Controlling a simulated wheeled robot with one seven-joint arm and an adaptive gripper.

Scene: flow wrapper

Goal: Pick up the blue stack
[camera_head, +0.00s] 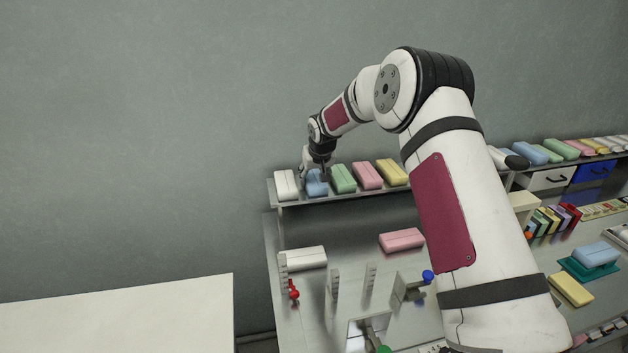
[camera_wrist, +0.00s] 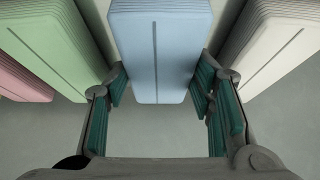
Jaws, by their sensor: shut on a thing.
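The blue stack (camera_head: 316,188) stands on the upper shelf in the head view, between a white stack (camera_head: 286,184) and a green stack (camera_head: 343,178). In the wrist view the blue stack (camera_wrist: 162,50) fills the middle, with a dark line along its face. My gripper (camera_head: 318,172) is at the blue stack and partly covers it in the head view. In the wrist view the green-padded fingers of my gripper (camera_wrist: 160,88) are on both sides of the blue stack, shut on it. I cannot tell whether the stack is clear of the shelf.
The green (camera_wrist: 52,40) and white (camera_wrist: 275,45) stacks stand close on either side. Pink (camera_head: 367,175) and yellow (camera_head: 391,172) stacks are farther right on the shelf (camera_head: 330,199). Below, a white stack (camera_head: 303,258) and a pink stack (camera_head: 401,240) lie on the machine. A wall is behind.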

